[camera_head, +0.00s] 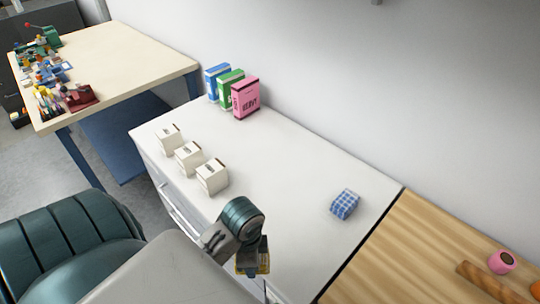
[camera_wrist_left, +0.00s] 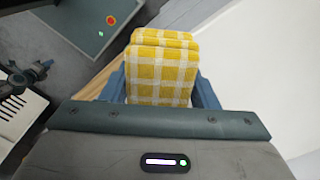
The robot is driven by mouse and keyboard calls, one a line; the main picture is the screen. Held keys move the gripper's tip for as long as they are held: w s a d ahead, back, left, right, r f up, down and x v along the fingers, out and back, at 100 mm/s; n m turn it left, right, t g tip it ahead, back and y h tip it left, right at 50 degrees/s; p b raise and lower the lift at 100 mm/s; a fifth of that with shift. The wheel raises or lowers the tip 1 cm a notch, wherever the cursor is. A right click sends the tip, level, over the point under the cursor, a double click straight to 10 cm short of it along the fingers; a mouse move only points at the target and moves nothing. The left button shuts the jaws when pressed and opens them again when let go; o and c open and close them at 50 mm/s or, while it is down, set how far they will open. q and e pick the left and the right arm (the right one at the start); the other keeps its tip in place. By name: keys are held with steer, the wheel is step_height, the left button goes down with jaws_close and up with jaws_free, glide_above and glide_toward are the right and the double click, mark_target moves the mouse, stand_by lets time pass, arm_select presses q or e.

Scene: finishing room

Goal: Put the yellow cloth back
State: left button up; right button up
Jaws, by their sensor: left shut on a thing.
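The yellow cloth (camera_wrist_left: 163,66) is a folded yellow-and-white checked bundle. In the left wrist view it sits between the two blue fingers of my left gripper (camera_wrist_left: 161,88), which is shut on it. In the head view my left gripper (camera_head: 252,270) hangs over the front edge of the white cabinet top (camera_head: 270,150), and only a small yellow patch of the cloth (camera_head: 262,262) shows beside it. A blue checked cloth (camera_head: 344,204) lies on the white top to the right of the gripper. My right gripper is not in view.
Three white boxes (camera_head: 189,157) stand in a row left on the white top. Blue, green and pink (camera_head: 246,98) boxes stand at the back by the wall. A wooden surface (camera_head: 420,250) at right bears a pink roll (camera_head: 502,262). The middle of the white top is clear.

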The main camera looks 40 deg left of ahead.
arm_select(q)
steer(key=shift+s+d+f, duration=0.25)
steer(key=shift+s+f, duration=0.1)
steer(key=shift+s, duration=0.3)
steer(key=w+a+p, duration=0.1)
steer(key=w+a, duration=0.1)
steer(key=w, duration=0.2)
steer(key=w+a+f+p, duration=0.1)
steer(key=w+a+p, duration=0.1)
steer(key=w+a, duration=0.1)
steer(key=w+a+p, duration=0.2)
steer(key=w+a, duration=0.1)
steer(key=w, duration=0.3)
steer(key=shift+a+f, duration=0.2)
steer(key=shift+f, duration=0.05)
steer(key=shift+w+f, duration=0.15)
steer(key=shift+f, duration=0.05)
step_height(320, 180, down, 3)
steer(key=shift+r+p, duration=0.1)
steer(key=shift+p, duration=0.75)
steer(key=shift+f, duration=0.2)
steer(key=o, duration=0.4)
steer(key=shift+f, duration=0.1)
steer(key=o, duration=0.5)
